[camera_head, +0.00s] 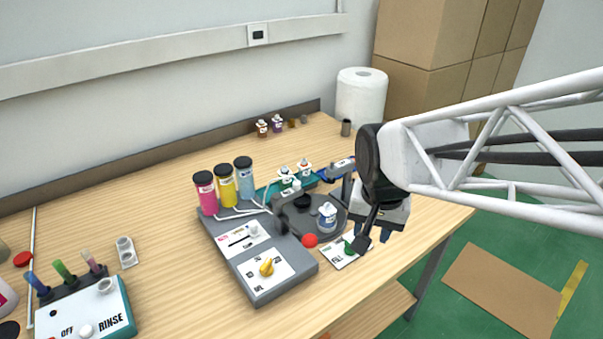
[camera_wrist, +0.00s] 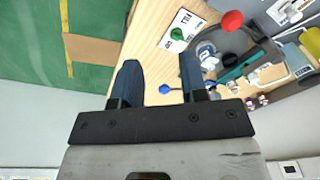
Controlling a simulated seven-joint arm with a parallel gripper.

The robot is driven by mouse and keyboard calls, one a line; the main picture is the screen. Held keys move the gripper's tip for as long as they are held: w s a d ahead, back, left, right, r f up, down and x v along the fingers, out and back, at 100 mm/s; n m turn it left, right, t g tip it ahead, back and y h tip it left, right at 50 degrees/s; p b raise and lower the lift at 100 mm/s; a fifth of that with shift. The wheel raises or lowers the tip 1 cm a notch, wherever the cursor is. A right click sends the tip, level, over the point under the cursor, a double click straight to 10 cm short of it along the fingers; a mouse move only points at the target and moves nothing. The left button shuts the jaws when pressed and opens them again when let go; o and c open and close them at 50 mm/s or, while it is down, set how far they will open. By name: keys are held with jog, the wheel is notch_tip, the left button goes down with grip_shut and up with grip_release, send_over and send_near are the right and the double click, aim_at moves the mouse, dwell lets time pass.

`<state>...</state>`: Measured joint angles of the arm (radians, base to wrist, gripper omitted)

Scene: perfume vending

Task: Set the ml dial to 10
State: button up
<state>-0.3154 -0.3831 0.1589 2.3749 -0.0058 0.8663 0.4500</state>
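A yellow dial (camera_head: 266,267) sits on a white label plate (camera_head: 280,272) at the front of the grey machine (camera_head: 262,291). It looks like the ml dial. The plate's markings are too small to read, so I cannot tell its setting.
A red ball-ended lever (camera_head: 310,240) and a white card with a green knob (camera_head: 348,246) lie between my gripper and the dial. A small bottle (camera_head: 327,216) stands on the round platform. Pink, yellow and blue canisters (camera_head: 227,186) stand behind. A rinse box (camera_head: 100,305) is left.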

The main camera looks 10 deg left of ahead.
jog(key=w+a+f, duration=0.3)
jog(key=a+f, duration=0.2)
jog(key=a, duration=0.6)
jog(key=m+g, duration=0.1)
jog(key=m, duration=0.1)
send_over(266, 263)
notch_tip(266, 263, down, 5)
jog(key=shift+f, duration=0.2)
jog(key=shift+f, duration=3.9)
jog(key=shift+c, duration=0.4)
grip_shut()
